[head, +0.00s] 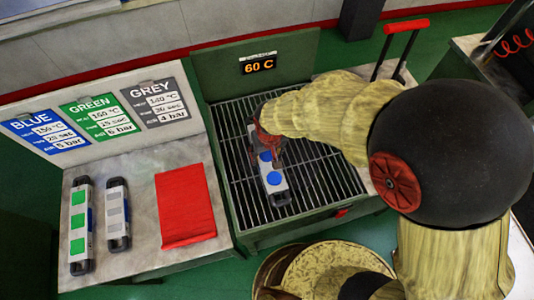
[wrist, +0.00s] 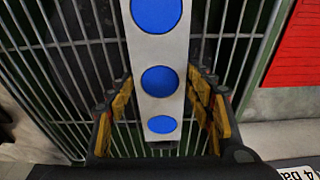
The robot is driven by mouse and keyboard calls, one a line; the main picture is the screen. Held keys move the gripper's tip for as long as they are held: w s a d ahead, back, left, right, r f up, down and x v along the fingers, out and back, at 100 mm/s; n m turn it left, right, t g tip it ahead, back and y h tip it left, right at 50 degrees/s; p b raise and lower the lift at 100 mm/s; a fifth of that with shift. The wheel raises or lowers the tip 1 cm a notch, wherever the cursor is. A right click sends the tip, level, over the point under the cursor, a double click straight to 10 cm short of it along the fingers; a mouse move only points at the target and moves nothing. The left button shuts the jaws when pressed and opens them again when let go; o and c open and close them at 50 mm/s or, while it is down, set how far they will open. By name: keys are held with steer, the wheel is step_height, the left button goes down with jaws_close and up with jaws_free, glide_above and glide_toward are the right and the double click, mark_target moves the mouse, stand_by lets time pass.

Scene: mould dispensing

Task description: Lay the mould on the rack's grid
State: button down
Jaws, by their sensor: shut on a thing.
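The mould (head: 273,180) is a pale grey bar with blue round spots and dark ends. It is over the rack's grid (head: 318,170), lengthwise along the bars, and looks roughly level. I cannot tell whether it touches the bars. My gripper (head: 268,148) is shut on the mould near its middle. In the wrist view, the yellow-padded fingers of my gripper (wrist: 160,82) stand on either side of the mould (wrist: 156,48), with grid bars behind it. My gripper hides part of the mould in the head view.
The rack has green side walls and a back panel with a 60 C display (head: 258,65). The grid on both sides of the held mould is clear.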

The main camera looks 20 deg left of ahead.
steer(key=c, duration=0.9)
jaws_free()
steer(key=shift+f, duration=0.15)
steer(key=shift+o, duration=0.7)
step_height(320, 180, up, 12)
steer(key=s+d+p, duration=0.1)
steer(key=p, duration=0.1)
steer(key=shift+s+p, duration=0.3)
steer(key=shift+p, duration=0.05)
